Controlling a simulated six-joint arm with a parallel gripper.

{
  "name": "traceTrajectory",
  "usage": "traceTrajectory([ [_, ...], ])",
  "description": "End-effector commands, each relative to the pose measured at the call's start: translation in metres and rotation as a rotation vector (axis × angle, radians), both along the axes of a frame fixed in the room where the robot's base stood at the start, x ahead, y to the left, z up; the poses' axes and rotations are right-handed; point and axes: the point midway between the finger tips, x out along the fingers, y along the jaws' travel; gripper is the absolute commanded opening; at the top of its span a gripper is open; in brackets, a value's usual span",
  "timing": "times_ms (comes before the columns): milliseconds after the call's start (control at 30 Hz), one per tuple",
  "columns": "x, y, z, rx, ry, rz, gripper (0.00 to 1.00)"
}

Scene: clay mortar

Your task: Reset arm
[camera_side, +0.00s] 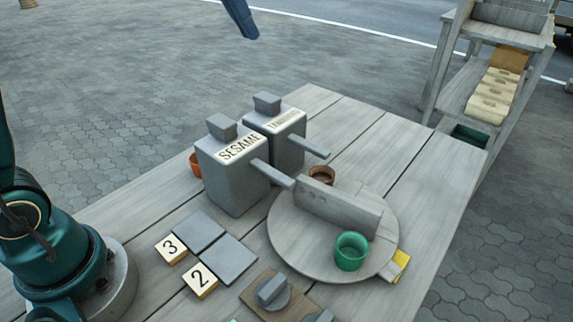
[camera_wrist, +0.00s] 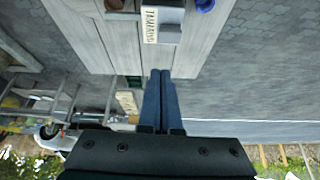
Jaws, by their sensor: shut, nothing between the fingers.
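My gripper (camera_side: 250,36) shows only as blue fingertips at the top edge of the side view, high above the pavement behind the table. Its body is out of that view. In the wrist view, my gripper's two blue fingers (camera_wrist: 160,74) lie side by side with no gap and nothing between them. My arm's teal base stands at the left of the side view. The links between base and gripper are mostly out of view.
The wooden table (camera_side: 424,190) holds two grey dispensers, one labelled SESAME (camera_side: 232,175). A round board (camera_side: 300,262) carries a green cup (camera_side: 351,252) and a grey divider. Numbered tiles (camera_side: 200,281) lie near my base. A shelf (camera_side: 463,85) stands at the back right.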

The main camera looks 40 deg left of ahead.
Motion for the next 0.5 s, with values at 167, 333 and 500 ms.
traceTrajectory([
  [167,-0.053,-0.01,0.003,0.002,-0.029,-0.009,0.0],
  [333,-0.099,-0.016,-0.016,0.0,-0.04,-0.008,0.0],
  [500,-0.14,-0.019,-0.05,-0.003,-0.039,-0.004,0.0],
])
